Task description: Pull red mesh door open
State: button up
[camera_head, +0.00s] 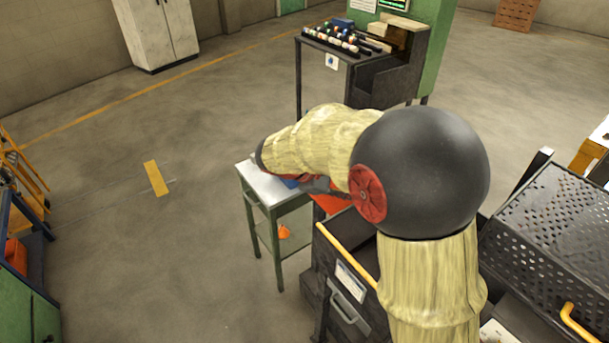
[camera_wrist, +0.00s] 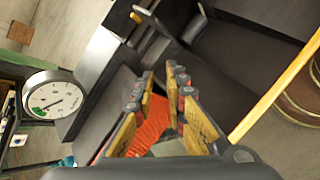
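An orange-red ribbed or mesh surface, which may be the red mesh door (camera_wrist: 150,124), shows between and below my fingers in the wrist view. A small orange-red patch (camera_head: 331,203) shows under my arm in the head view; most of it is hidden. My gripper (camera_wrist: 160,72) points out over dark metal in the wrist view. Its two yellow-padded fingers slant toward each other, with a narrow gap between the tips and nothing seen held there. I cannot tell whether they touch the red surface. In the head view my arm hides most of the gripper.
A yellow rail (camera_head: 345,255) edges the dark machine, and it also shows in the wrist view (camera_wrist: 275,90). A black perforated cover (camera_head: 560,225) is at right. A small green-legged table (camera_head: 262,185) stands beyond my arm. A round gauge (camera_wrist: 52,98) is at left. Floor at left is mostly clear.

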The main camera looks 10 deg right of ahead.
jog(key=w+a+f+n+t+h+p, duration=0.35)
jog(key=w+a+f+n, duration=0.4)
jog(key=w, duration=0.25)
jog(key=w+a+f+n+t+h+p, duration=0.25)
jog(key=w+a+f+n+t, duration=0.3)
jog(key=w+f, duration=0.45)
jog(key=shift+y, duration=0.4)
jog(key=x, duration=0.7)
jog(key=shift+w+r, duration=0.35)
jog(key=shift+w, duration=0.1)
grip_shut()
jog(key=shift+a, duration=0.15)
